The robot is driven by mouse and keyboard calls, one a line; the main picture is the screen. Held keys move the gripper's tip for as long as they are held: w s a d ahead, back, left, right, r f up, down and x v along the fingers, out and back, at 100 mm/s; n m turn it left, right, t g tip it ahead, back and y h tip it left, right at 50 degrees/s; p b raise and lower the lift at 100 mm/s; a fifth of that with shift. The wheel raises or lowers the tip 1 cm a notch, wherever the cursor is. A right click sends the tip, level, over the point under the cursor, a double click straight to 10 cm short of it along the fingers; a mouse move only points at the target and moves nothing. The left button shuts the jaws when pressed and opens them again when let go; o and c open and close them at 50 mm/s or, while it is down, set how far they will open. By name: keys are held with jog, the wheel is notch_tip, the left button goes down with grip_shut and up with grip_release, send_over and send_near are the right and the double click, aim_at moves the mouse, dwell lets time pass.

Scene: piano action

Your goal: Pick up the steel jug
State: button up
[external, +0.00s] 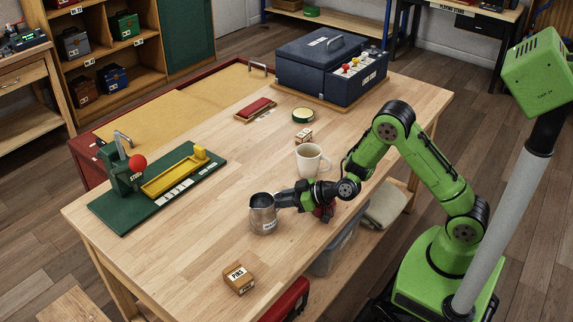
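The steel jug (263,217) stands upright on the wooden table, near its front edge, with its dark opening facing up and a label on its lower side. My gripper (283,201) reaches in from the right and its end is at the jug's right side, near the rim. The fingers overlap the jug's edge in this view. I cannot tell whether they touch it or whether they are open or shut. The jug's handle cannot be made out.
A white mug (308,163) stands close behind my forearm. A small box marked pins (239,279) sits at the front edge. A green press (125,190) with a red knob stands left. A dark blue case (318,70) is at the back. Table around the jug's left is clear.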

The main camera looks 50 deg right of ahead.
grip_shut()
jog(key=shift+w+r, duration=0.1)
dwell(0.4)
